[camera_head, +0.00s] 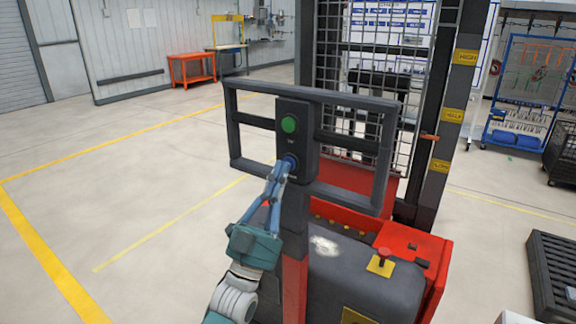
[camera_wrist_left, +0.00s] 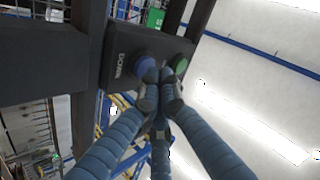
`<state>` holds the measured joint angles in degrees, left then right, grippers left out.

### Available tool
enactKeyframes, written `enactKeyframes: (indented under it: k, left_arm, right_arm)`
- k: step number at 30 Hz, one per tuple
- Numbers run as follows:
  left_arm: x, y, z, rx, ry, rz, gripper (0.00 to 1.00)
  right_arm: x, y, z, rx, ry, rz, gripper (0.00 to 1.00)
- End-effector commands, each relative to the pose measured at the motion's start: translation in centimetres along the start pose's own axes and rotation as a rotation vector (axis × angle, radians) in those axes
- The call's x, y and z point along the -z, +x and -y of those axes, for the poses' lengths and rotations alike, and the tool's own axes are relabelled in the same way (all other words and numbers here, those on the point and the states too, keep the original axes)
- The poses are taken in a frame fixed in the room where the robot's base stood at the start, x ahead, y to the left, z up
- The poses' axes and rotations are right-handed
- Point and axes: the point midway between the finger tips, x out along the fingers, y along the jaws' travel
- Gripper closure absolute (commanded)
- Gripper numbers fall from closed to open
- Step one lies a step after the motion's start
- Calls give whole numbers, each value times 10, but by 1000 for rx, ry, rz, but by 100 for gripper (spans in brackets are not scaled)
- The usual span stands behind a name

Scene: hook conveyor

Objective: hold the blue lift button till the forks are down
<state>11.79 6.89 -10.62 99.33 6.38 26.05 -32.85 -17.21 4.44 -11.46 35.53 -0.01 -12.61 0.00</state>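The red and grey lift truck (camera_head: 365,275) stands in front of me with a dark control box (camera_head: 297,120) on its handle. The box has a green button (camera_head: 289,124) above and a blue button (camera_head: 290,160) below. My left gripper (camera_head: 287,170) has its fingertips together at the blue button, apparently touching it. In the left wrist view the blue button (camera_wrist_left: 145,66) shows just behind the fingertips (camera_wrist_left: 161,82), partly covered, with the green button (camera_wrist_left: 181,65) beside it. An orange pointer (camera_head: 430,137) on the mast sits between the middle and lowest yellow labels. The forks are hidden behind the truck.
A red stop knob (camera_head: 384,254) sits on the truck's top. A dark slatted pallet or crate (camera_head: 553,275) lies at the right. A blue rack (camera_head: 525,95) and an orange table (camera_head: 192,69) stand farther back. The floor at left is clear.

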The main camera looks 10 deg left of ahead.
Motion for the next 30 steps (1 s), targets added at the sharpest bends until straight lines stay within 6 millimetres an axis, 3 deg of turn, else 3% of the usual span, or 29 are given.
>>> enactKeyframes:
  k: [30]
  left_arm:
    - [-4, 6, -4, 0, 0, 0, 100]
  right_arm:
    - [-1, 4, -3, -3, -2, 1, 60]
